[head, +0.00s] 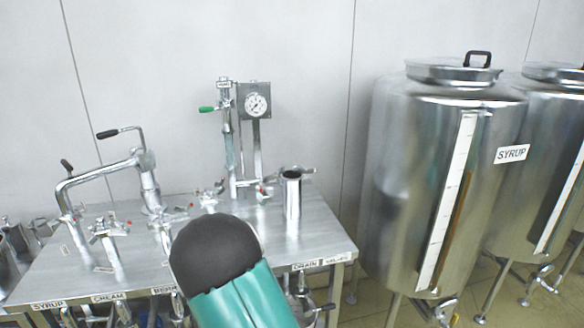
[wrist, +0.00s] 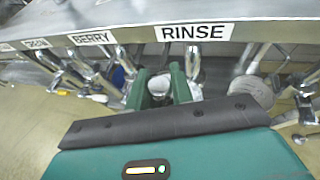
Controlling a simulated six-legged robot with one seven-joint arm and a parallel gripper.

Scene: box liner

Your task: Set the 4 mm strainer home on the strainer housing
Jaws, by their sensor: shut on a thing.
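My gripper (wrist: 158,90) shows in the wrist view, its two green fingers shut on a small shiny metal piece (wrist: 158,84) with a rounded end. I cannot tell whether this piece is the 4 mm strainer. It is just below the table edge, under the RINSE label (wrist: 193,32). In the head view my green and black arm covers the front middle of the table, and the fingers are hidden. I cannot pick out the strainer housing for sure among the metal fittings in either view.
A steel table (head: 325,248) carries pipes, valves, a gauge (head: 257,104) and an upright metal cylinder (head: 292,197). Pipes and valves crowd the space below. A large SYRUP tank (head: 415,190) stands to the right.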

